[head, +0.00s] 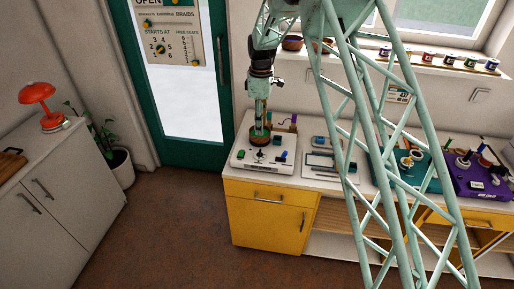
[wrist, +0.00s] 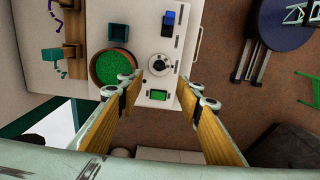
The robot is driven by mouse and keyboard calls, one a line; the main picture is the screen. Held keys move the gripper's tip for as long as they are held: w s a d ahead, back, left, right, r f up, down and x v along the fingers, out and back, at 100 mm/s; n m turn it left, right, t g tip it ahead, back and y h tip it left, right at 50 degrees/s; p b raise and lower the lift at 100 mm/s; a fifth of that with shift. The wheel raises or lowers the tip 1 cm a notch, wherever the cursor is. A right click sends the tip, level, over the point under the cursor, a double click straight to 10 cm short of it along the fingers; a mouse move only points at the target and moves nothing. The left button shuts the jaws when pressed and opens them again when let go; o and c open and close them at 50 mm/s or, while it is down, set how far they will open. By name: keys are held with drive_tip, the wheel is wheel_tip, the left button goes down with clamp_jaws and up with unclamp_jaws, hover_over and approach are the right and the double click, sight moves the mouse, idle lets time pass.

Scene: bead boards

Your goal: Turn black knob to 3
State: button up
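The black knob (wrist: 159,64) sits on a pale round dial on a white board (wrist: 156,116). Its number marks are too small to read. In the head view the knob (head: 260,156) is a small dark spot on the white board (head: 245,165) on the counter. My gripper (wrist: 160,90) is open, pointing down over the board, its fingers spread either side of the knob's column in the wrist view. Nothing is between them. In the head view my gripper (head: 261,122) is above the board's back edge; its exact height is unclear.
A round bowl of green beads (wrist: 111,66) stands close beside the knob. A green piece (wrist: 158,95) and a blue piece (wrist: 168,18) are on the board. More boards, including a purple one (head: 482,183), lie to the right in the head view.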

sight(260, 151)
drive_tip(key=shift+a+f, duration=0.15)
drive_tip(key=shift+f, duration=0.1)
idle(0.3)
drive_tip(key=shift+f, duration=6.75)
drive_tip(key=shift+c, duration=0.2)
drive_tip(key=c, duration=0.8)
